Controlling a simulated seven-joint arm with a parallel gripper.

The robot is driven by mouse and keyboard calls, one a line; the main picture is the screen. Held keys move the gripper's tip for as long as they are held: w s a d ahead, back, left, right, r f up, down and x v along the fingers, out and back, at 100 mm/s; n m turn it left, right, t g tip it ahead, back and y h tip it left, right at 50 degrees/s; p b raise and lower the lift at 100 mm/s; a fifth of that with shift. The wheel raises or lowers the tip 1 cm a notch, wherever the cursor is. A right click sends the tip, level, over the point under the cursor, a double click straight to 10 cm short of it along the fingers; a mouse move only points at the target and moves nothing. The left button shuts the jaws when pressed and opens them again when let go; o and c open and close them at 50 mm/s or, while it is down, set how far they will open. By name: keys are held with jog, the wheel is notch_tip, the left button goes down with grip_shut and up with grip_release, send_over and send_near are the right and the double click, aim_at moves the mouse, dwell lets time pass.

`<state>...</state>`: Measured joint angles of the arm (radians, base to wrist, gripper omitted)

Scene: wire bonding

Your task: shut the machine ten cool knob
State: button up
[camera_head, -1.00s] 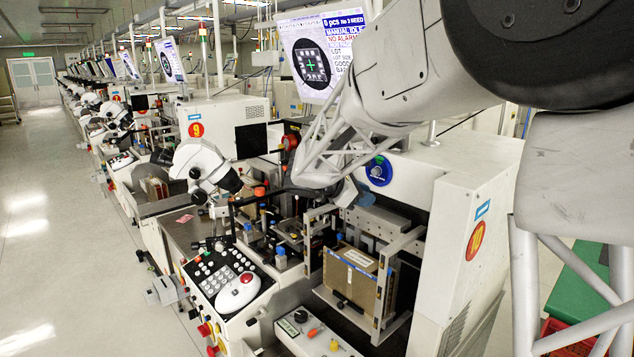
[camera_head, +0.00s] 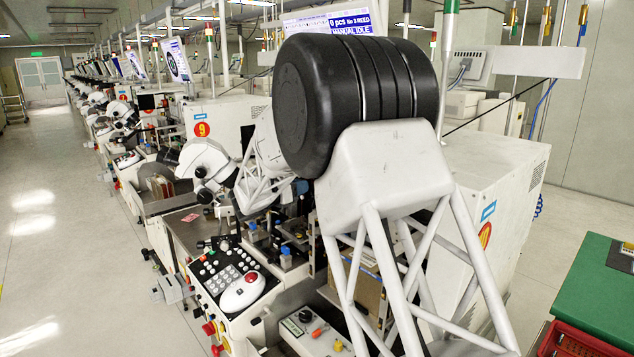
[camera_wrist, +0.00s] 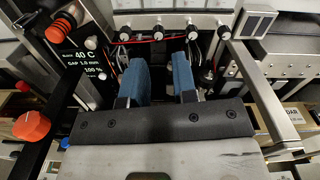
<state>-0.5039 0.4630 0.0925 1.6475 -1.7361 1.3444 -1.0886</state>
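My gripper (camera_wrist: 160,75) shows two blue fingers in the wrist view, apart with nothing between them. The fingers point at a row of small white-topped knobs (camera_wrist: 158,31) on a metal bar. A dark panel (camera_wrist: 88,58) with white readings and small white knobs is left of the fingers. Orange knobs stand at the upper left (camera_wrist: 61,27) and far left (camera_wrist: 31,126). I cannot tell which is the cool knob. In the head view, machine ten (camera_head: 478,160) is partly covered by my arm, which hides the gripper. A low front box carries black (camera_head: 304,315), orange and yellow knobs.
A keypad console (camera_head: 232,278) with a red-topped white mouse-like device is at the machine's front left. A white microscope (camera_head: 205,160) stands left of my arm. A green-topped table (camera_head: 595,290) with a red crate is at right. The aisle floor (camera_head: 50,230) at left is clear.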

dwell(0.4)
jog(key=shift+x, duration=3.9)
grip_shut()
